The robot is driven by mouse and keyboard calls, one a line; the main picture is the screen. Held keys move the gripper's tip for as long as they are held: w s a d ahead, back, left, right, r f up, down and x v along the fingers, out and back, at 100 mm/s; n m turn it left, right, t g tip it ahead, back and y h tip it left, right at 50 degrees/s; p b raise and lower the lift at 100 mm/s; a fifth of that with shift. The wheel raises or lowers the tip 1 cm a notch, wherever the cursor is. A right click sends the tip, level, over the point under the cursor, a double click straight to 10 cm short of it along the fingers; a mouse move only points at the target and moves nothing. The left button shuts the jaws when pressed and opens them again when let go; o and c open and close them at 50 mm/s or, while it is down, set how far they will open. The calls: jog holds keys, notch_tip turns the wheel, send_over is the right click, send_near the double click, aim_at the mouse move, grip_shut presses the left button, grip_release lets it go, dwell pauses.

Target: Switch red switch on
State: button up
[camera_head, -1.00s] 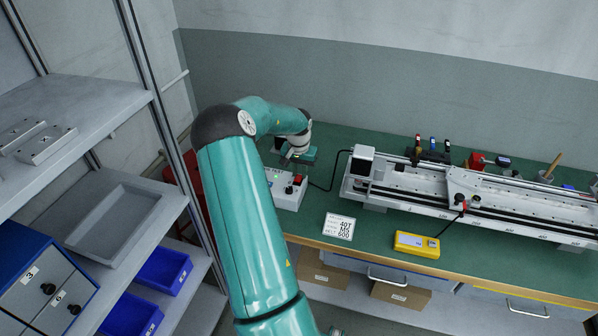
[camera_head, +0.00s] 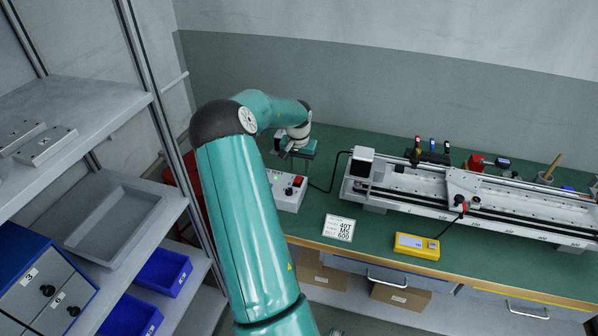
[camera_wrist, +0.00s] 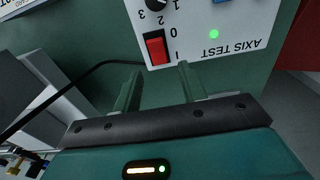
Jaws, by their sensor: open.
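The red rocker switch (camera_wrist: 156,47) sits in a black frame on the white control box, between the marks 0 and I. I cannot tell for sure which side of it is pressed. The switch also shows in the head view (camera_head: 298,181), on the control box (camera_head: 289,203) at the bench's left end. A green light (camera_wrist: 213,90) glows by the label AXIS TEST. My gripper (camera_wrist: 160,83) is open and empty, its two fingers apart just below the switch in the wrist view, not gripping it. In the head view my gripper (camera_head: 297,153) is behind the box; its fingers are hard to make out.
A black knob (camera_wrist: 157,3) and a blue button (camera_wrist: 221,1) are near the switch. A black cable (camera_head: 331,180) runs to the long linear gantry (camera_head: 410,197) on the right. A label card (camera_head: 338,227) and yellow meter (camera_head: 416,245) lie in front. A shelf rack stands left.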

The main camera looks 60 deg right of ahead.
aim_at(298, 179)
notch_tip(298, 179, up, 11)
jog(key=shift+a+f, duration=0.2)
jog(key=shift+a, duration=0.15)
dwell(0.4)
jog(key=w+a+r+n+t, duration=0.15)
jog(key=w+a+r, duration=0.25)
jog(key=a, duration=0.6)
jog(key=w+a+r+n+t+y, duration=0.1)
jog(key=w+a+r+n, duration=0.25)
jog(key=a, duration=0.75)
jog(key=w+a+r+n+t, duration=0.1)
jog(key=w+a+r+n, duration=0.3)
jog(key=a, duration=0.6)
jog(key=s+a+r+n+t, duration=0.1)
jog(key=s+a+n, duration=0.2)
jog(key=a, duration=1)
jog(key=s+a+r+n+t, duration=0.1)
jog(key=s+a+n, duration=0.3)
jog(key=s+a, duration=0.5)
jog(key=a, duration=0.4)
jog(key=shift+r, duration=0.25)
jog(key=shift+s+a, duration=0.1)
jog(key=shift+s, duration=0.05)
jog(key=shift+c, duration=0.6)
